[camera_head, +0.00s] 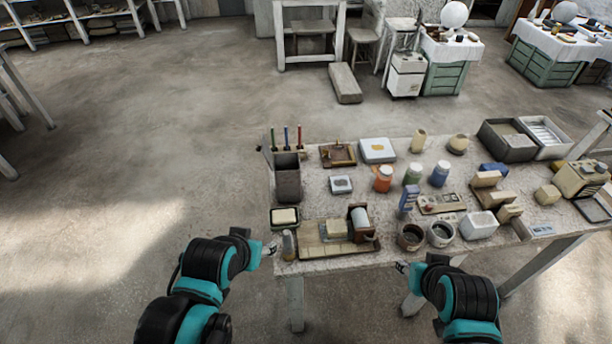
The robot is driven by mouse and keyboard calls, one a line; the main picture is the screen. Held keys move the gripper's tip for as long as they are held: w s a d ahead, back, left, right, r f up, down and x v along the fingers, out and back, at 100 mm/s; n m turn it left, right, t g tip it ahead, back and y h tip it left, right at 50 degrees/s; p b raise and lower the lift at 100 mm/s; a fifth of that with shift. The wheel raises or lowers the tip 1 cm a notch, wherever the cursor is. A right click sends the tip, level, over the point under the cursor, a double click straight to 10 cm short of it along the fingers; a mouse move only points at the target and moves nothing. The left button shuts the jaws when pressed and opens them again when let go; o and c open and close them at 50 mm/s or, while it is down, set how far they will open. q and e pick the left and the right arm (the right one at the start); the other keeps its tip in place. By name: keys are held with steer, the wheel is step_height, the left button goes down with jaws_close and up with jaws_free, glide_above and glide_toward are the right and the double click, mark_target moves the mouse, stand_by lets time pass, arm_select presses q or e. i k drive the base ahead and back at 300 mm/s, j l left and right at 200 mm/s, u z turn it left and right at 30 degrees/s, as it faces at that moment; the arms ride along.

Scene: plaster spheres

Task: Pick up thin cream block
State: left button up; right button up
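Several cream blocks lie on the table, and I cannot tell for sure which one is the thin cream block. One flat cream block (285,215) lies in a small dark dish at the table's left side. Tan-cream blocks (487,179) sit in a stepped group at the right, with a lower block (510,213) in front. A chunkier cream block (547,193) stands right of them. My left gripper (271,249) is at the table's front left corner, near a small bottle. My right gripper (402,267) is at the front edge, below two round pots. Both look empty; their finger openings are too small to judge.
The table (300,266) is crowded. A wooden tray (308,251) with a roll and block lies at front left. Round pots (411,238), a white tub (479,225) and jars (383,178) stand mid-table. A dark pencil box (287,180) rises at left. Floor left of the table is clear.

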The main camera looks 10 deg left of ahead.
mark_target(335, 228)
steer(key=z, duration=1.7)
steer(key=u, duration=1.7)
steer(key=i+l+u, duration=0.1)
steer(key=l+u, duration=0.25)
steer(key=i+l+u, duration=0.1)
steer(key=u, duration=0.25)
steer(key=l+u, duration=0.35)
steer(key=j, duration=0.05)
